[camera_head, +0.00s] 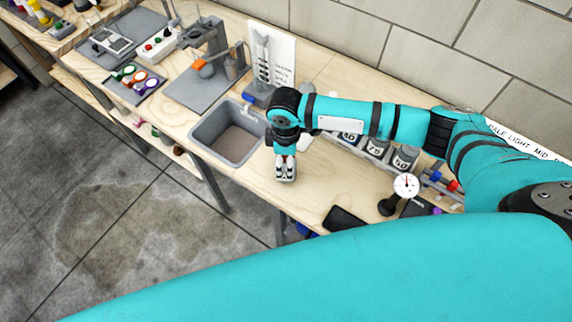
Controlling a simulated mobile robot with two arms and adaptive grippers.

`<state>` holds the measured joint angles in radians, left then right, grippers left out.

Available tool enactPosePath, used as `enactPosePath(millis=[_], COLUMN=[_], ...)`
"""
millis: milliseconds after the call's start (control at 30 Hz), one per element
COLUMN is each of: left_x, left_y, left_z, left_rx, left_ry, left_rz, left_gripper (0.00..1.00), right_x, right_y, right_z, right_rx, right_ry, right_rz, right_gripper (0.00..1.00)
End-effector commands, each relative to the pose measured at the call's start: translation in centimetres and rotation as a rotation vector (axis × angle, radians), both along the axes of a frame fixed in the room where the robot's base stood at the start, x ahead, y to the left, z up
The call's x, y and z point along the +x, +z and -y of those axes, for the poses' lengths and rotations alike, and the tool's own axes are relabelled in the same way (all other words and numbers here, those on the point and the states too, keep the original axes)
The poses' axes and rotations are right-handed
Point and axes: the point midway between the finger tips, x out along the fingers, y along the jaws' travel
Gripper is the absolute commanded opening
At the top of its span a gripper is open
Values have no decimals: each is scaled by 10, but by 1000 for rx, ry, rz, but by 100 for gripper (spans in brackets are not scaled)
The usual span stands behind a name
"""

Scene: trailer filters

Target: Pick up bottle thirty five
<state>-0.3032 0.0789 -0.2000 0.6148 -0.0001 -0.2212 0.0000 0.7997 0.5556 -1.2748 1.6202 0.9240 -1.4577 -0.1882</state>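The numbers are too small to read surely, so I cannot tell which is bottle thirty five. My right gripper (286,177) points down over the bench, left of the bottles and just right of the sink. Its fingers look close together, but I cannot tell whether they are shut or hold anything. My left gripper is not in view.
A grey sink (226,136) is set in the bench (316,190). A dial gauge (405,186) on a stand and a dark flat pad (344,219) are near the front right. A white sign (278,55) stands at the wall. Bare wood lies between gripper and pad.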

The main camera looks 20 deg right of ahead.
Motion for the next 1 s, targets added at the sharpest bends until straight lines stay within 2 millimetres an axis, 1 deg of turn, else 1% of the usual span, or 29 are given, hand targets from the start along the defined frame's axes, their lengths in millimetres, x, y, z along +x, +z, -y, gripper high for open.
enactPosePath(millis=[33,200,400,467,500,800,867,1000], left_x=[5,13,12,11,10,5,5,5], left_y=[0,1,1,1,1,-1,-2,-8], left_z=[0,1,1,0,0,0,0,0], left_rx=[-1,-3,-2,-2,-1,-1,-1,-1], left_ry=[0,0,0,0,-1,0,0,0], left_rz=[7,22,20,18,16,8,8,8], left_gripper=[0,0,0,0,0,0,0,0], right_x=[0,0,0,0,1,1,2,2], right_y=[0,1,1,1,2,4,7,19], right_z=[0,0,0,0,0,0,0,0], right_rx=[0,0,0,0,1,2,2,1], right_ry=[0,-1,-1,-1,-1,-1,-2,0], right_rz=[0,1,1,1,3,3,3,5], right_gripper=[63,40,14,6,4,4,4,4])
